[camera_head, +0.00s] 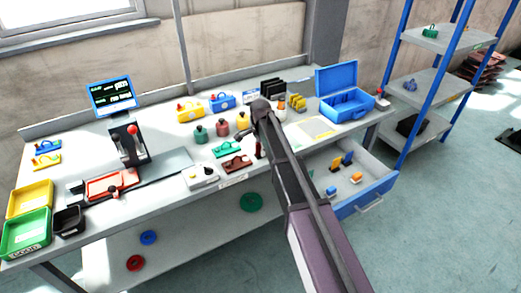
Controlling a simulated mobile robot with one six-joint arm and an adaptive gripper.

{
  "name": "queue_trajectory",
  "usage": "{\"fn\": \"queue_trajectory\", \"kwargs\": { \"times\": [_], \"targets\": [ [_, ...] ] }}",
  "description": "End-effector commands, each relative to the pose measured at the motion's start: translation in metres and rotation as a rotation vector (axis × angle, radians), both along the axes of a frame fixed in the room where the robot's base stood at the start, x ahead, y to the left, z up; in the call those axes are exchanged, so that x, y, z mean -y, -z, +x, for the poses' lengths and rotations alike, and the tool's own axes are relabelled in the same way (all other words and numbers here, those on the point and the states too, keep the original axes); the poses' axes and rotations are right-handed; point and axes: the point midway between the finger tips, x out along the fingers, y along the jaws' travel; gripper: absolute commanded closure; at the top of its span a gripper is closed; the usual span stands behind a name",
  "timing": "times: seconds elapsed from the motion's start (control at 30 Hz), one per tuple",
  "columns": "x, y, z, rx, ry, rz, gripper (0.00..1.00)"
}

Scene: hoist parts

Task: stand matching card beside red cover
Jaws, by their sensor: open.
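A dark red cover (237,165) with a handle lies on the workbench (170,215), near its front edge and left of my arm. An orange-red part (110,184) sits in the fixture on the left. A rack of dark upright cards (272,87) stands at the back of the bench; no markings are readable. A small dark red upright piece (258,149) stands right of the dark red cover, partly behind my arm; I cannot tell what it is. My gripper (241,135) is open above the bench, behind the dark red cover; its fingertips are small and hard to make out.
Green (226,149) and white (200,176) covers lie near the dark red one. Several bottles (222,128) stand behind. An open blue toolbox (345,103) is at the right, above an open drawer (375,190). Trays (28,232) fill the left end.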

Motion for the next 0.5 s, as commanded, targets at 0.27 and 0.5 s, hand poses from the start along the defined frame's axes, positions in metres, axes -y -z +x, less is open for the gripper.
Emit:
{"fn": "queue_trajectory", "kwargs": {
  "times": [0.27, 0.5],
  "targets": [
    [0.000, -0.004, 0.000, 0.000, 0.000, 0.000, 0.57],
    [0.000, -0.018, 0.000, 0.000, 0.000, 0.000, 0.57]
  ]
}}
